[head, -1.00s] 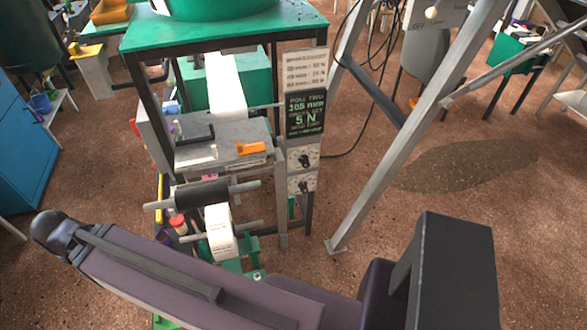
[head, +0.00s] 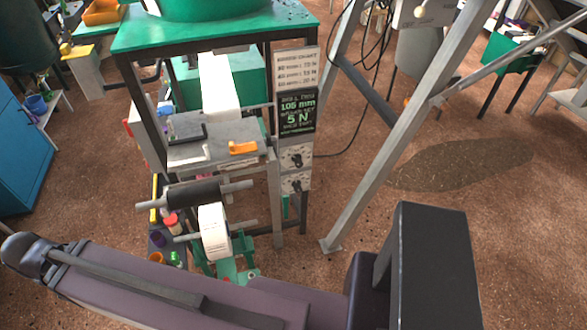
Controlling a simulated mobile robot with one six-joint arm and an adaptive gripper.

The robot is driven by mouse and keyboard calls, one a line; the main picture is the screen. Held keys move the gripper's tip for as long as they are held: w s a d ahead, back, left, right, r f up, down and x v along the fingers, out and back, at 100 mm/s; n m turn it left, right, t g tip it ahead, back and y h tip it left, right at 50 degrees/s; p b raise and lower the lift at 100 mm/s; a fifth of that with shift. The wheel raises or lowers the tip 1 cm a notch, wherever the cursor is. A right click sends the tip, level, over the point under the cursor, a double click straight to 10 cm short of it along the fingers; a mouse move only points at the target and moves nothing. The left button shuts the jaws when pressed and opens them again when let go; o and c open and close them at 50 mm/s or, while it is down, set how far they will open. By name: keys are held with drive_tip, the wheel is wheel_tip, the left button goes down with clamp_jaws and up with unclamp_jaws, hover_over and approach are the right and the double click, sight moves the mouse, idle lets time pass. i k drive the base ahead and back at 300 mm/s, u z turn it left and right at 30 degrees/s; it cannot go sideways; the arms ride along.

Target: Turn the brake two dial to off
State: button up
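Two dials with black knobs sit one above the other on pale plates on the machine's front post. The upper dial (head: 296,157) is just below the black sign, and the lower dial (head: 296,184) is beneath it. Their labels are too small to read, so I cannot tell which is brake two or where each setting points. My arm crosses the bottom of the head view in front of the machine. My gripper is not clearly visible, and nothing touches either dial.
A black sign (head: 297,112) reads 105 mm and 5 N. A roller (head: 193,194) and a white paper roll (head: 215,230) stick out left of the dials. A slanted grey metal leg (head: 395,135) stands to the right. Brown floor (head: 345,170) lies open between.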

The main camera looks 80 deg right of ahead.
sight(299, 163)
drive_tip(key=u, duration=0.15)
drive_tip(key=k, duration=0.95)
drive_tip(key=z, duration=2)
drive_tip(key=k, duration=0.25)
drive_tip(key=z, duration=0.2)
